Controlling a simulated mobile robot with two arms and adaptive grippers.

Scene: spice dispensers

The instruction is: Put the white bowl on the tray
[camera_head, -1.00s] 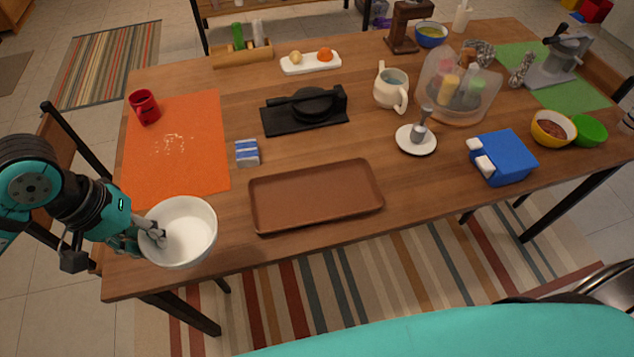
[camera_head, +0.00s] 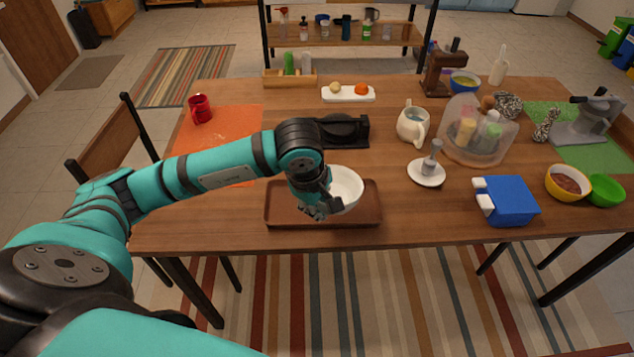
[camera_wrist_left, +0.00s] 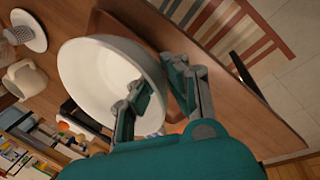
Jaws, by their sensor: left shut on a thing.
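The white bowl (camera_head: 346,190) is over the right half of the brown tray (camera_head: 285,215) in the head view. My left gripper (camera_head: 322,207) is shut on the bowl's near left rim. In the left wrist view, the bowl (camera_wrist_left: 95,75) lies between and beyond the fingers of my left gripper (camera_wrist_left: 158,88), with its rim between them. The tray's edge shows behind the bowl. I cannot tell whether the bowl's base touches the tray. My forearm hides part of the tray's surroundings. My right gripper is not in view.
A black press (camera_head: 345,130) stands just behind the tray. A saucer (camera_head: 426,173) with a metal tool and a blue box (camera_head: 506,200) stand to the right. An orange mat (camera_head: 240,122) with a red mug (camera_head: 200,108) lies at the left, partly behind my arm.

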